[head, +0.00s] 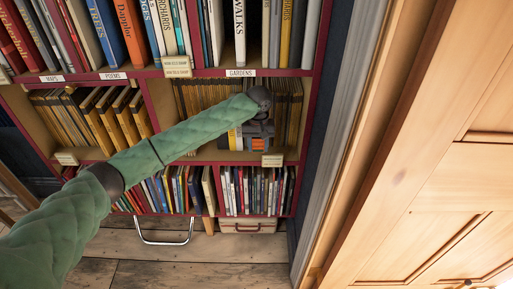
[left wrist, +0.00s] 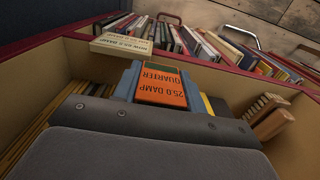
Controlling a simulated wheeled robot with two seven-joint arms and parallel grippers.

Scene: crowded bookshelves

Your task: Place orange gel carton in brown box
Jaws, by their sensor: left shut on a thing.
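The orange gel carton (head: 258,144) is in the middle-right shelf compartment in the head view, mostly covered by my gripper. In the left wrist view the orange carton (left wrist: 162,89) shows its printed face between the two fingers. My left gripper (head: 259,137) is shut on it; it also shows in the left wrist view (left wrist: 160,99). I cannot tell whether the carton touches the shelf board. I cannot make out a brown box for certain in either view. My right gripper is not in view.
Red-edged bookshelves (head: 310,120) hold crowded books above and below. Thin brown volumes (head: 205,95) fill the compartment's back. A label (head: 272,160) sits on its front edge. A pale drawer box (head: 248,226) stands low down. A wooden door (head: 430,150) closes off the right; floor (head: 200,250) is bare.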

